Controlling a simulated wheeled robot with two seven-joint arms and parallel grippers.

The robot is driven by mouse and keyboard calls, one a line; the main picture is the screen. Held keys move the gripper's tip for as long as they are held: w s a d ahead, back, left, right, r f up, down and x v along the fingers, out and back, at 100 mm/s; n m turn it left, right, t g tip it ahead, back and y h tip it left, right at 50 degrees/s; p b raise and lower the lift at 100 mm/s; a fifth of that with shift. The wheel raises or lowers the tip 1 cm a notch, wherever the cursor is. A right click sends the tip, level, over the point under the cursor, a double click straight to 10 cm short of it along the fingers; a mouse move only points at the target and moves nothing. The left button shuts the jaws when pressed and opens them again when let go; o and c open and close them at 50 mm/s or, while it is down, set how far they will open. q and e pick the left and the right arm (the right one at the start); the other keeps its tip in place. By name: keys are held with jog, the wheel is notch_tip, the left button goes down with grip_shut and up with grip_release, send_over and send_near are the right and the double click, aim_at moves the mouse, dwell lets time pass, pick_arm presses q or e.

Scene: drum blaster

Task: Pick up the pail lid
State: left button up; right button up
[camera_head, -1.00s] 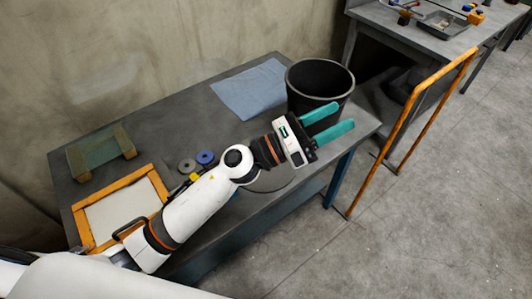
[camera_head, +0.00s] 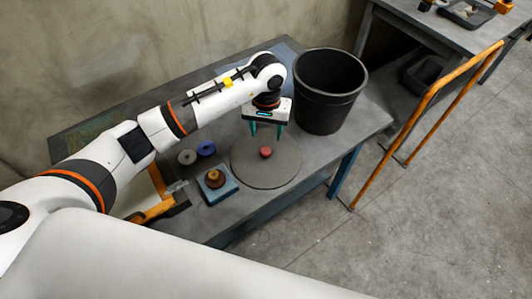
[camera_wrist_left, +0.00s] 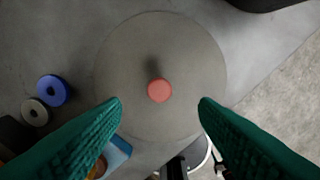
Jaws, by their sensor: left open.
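The pail lid (camera_head: 286,172) is a flat grey disc with a small red knob (camera_head: 266,152) at its middle. It lies on the grey table. My left gripper (camera_head: 267,131) is open and points down above the lid, just behind the knob in the head view. In the left wrist view the lid (camera_wrist_left: 190,50) lies below, and its red knob (camera_wrist_left: 159,91) shows between and beyond the open green fingers (camera_wrist_left: 160,105). Nothing is between the fingers. The black pail (camera_head: 328,95) stands upright and open to the right of the gripper. My right gripper is not in view.
A blue block with a brownish knob (camera_head: 215,182) stands left of the lid. Blue (camera_head: 206,148) and grey (camera_head: 187,157) rings lie behind it. My arm partly covers an orange frame (camera_head: 160,195) and a blue cloth. An orange rail (camera_head: 425,120) stands right of the table.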

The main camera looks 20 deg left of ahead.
aim_at(266, 150)
pick_arm(q)
notch_tip(266, 150, down, 3)
jog(key=shift+r, duration=0.15)
notch_tip(266, 150, down, 4)
jog(key=shift+s+f+p, duration=0.15)
jog(key=shift+p, duration=0.7)
jog(key=shift+f, duration=0.4)
jog(key=shift+c, duration=0.2)
